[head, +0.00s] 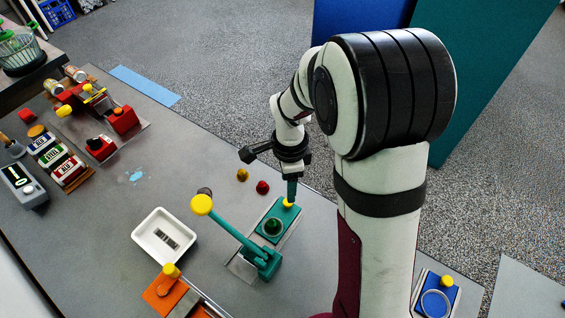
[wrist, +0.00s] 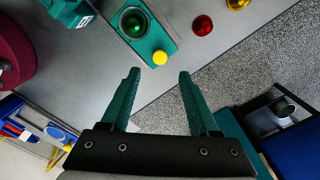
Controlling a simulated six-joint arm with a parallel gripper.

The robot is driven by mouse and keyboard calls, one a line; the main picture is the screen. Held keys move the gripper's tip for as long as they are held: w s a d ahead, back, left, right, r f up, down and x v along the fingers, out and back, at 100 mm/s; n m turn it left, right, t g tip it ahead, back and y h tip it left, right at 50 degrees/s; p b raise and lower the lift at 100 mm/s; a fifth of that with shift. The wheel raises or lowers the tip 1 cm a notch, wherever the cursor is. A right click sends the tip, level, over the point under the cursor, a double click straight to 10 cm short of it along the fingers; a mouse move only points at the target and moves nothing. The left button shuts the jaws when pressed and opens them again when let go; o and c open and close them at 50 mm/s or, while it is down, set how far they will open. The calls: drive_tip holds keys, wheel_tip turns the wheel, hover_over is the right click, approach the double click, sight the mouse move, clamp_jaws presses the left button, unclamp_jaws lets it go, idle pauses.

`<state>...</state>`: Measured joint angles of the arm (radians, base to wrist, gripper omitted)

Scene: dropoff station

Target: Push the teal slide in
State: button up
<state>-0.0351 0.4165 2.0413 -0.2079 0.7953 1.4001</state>
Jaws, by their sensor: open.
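The teal slide (head: 284,214) sticks out from a teal press with a long lever (head: 232,233) on the table. It carries a round dark-green cup (head: 273,226) and a yellow knob (head: 288,203) at its outer end. The slide also shows at the top of the wrist view (wrist: 150,44), with its knob (wrist: 159,58) just beyond my fingertips, roughly in line with the gap between them. My gripper (wrist: 159,72) is open and empty. In the head view my gripper (head: 291,190) points down by the knob end; whether it touches the knob cannot be told.
A red piece (head: 262,187) and a yellow piece (head: 242,175) lie left of my gripper. A white tray (head: 139,236) stands left of the press. An orange device (head: 160,293) is in front, and a blue slide with a yellow knob (head: 446,281) is at right.

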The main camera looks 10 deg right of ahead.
sight(279, 217)
wheel_tip(279, 217, down, 7)
drive_tip(key=shift+f, duration=0.15)
drive_tip(key=shift+c, duration=0.2)
clamp_jaws()
idle(1.2)
